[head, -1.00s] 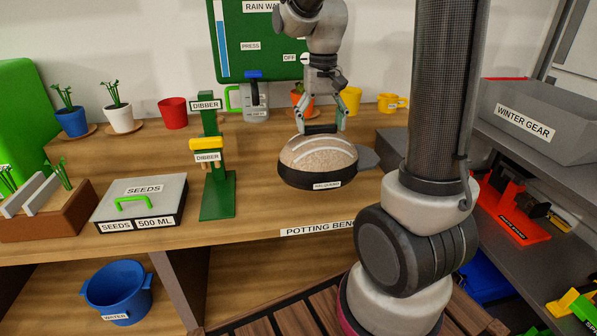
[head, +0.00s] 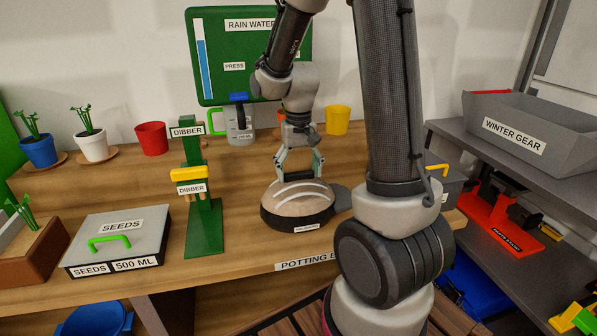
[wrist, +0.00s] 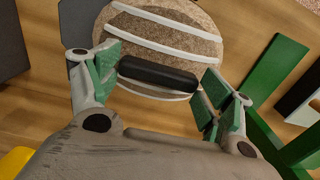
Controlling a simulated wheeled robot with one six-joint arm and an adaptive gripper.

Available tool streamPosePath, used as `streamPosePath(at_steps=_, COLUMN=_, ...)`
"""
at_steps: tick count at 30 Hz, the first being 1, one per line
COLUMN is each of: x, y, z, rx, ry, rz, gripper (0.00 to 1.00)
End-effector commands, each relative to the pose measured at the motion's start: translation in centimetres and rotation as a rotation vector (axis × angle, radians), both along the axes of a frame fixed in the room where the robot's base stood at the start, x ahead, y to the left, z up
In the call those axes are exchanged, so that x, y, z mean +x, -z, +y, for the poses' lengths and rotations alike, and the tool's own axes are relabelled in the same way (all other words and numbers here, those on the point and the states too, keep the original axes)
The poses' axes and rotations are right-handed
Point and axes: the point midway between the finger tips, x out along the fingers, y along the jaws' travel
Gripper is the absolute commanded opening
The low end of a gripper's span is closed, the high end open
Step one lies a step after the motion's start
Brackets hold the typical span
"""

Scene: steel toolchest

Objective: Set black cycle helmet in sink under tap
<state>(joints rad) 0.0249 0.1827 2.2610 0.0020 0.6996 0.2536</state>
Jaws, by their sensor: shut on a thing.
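I see no plain black cycle helmet. A domed, helmet-like thing (head: 298,205) has a speckled tan top, white ribs, a black lower band and a small label too small to read. It is at the bench, right of the green dibber stand; whether its base touches the wood I cannot tell. My gripper (head: 301,176) is above it, shut on its black top handle (wrist: 158,74), with a green-padded finger at each end. A blue tap (head: 239,97) is on the green rain water tank (head: 250,50), behind. No sink is in view.
The dibber stand (head: 204,225) and grey seeds box (head: 117,238) are to the left. A grey can with a green handle (head: 239,125) is below the tap. Pots line the back shelf. A grey winter gear bin (head: 540,125) is at right.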

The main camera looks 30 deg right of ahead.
Motion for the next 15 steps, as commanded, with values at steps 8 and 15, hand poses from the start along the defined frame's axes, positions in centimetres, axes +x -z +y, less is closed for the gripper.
streamPosePath(at_steps=8, x=0.05, y=0.34, z=0.00, rx=-0.001, ry=0.000, rz=-0.002, gripper=0.31)
streamPosePath(at_steps=15, x=0.02, y=0.62, z=0.00, rx=0.000, ry=0.000, rz=-0.001, gripper=0.98)
